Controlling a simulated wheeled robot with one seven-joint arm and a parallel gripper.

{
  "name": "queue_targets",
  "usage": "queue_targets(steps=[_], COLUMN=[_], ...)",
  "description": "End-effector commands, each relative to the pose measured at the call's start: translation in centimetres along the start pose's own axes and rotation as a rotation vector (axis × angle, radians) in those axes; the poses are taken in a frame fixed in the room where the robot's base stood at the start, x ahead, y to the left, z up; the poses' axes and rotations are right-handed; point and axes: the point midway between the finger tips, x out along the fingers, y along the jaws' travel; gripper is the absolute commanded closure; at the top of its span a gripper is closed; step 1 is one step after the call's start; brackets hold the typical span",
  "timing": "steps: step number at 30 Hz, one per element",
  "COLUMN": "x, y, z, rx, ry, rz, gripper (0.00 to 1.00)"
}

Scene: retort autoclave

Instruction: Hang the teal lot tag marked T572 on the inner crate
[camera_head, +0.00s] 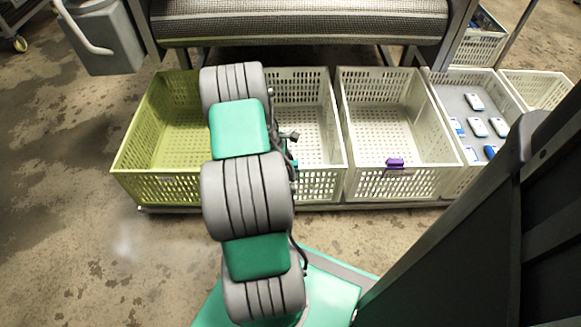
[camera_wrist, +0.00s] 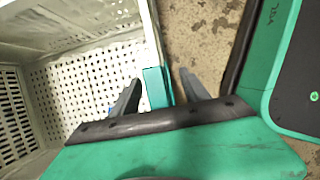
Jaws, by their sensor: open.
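The teal lot tag (camera_wrist: 156,88) sits at the rim of a white crate in the wrist view, between floor and crate interior. Its marking cannot be read. My gripper (camera_wrist: 160,79) is open, with one finger on each side of the tag; I cannot tell whether either finger touches it. The white crate (camera_wrist: 95,42) fills the left of the wrist view. In the head view it appears to be the white crate (camera_head: 318,185) second from the left, partly hidden by my arm. The gripper is mostly hidden there behind my arm.
A yellow-green crate (camera_head: 150,187) stands left, and another white crate (camera_head: 435,180) with a purple tag (camera_head: 395,163) on its front rim stands right. Further right, a crate (camera_head: 441,90) holds several white and blue pieces. A mesh conveyor (camera_head: 300,25) runs behind. The front floor is clear at left.

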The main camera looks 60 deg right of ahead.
Motion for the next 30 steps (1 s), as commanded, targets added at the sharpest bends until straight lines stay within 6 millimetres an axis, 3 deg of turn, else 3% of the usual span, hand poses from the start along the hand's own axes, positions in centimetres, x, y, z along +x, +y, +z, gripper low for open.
queue_targets(steps=[5, 16, 30], x=[-0.6, -7.3, -8.3], y=[0.0, 0.0, 0.0], z=[0.1, 0.2, 0.0], rx=[0.000, -0.001, 0.003], ry=[0.000, 0.000, 0.002], rz=[0.001, 0.001, 0.004], gripper=[0.46, 0.46, 0.46])
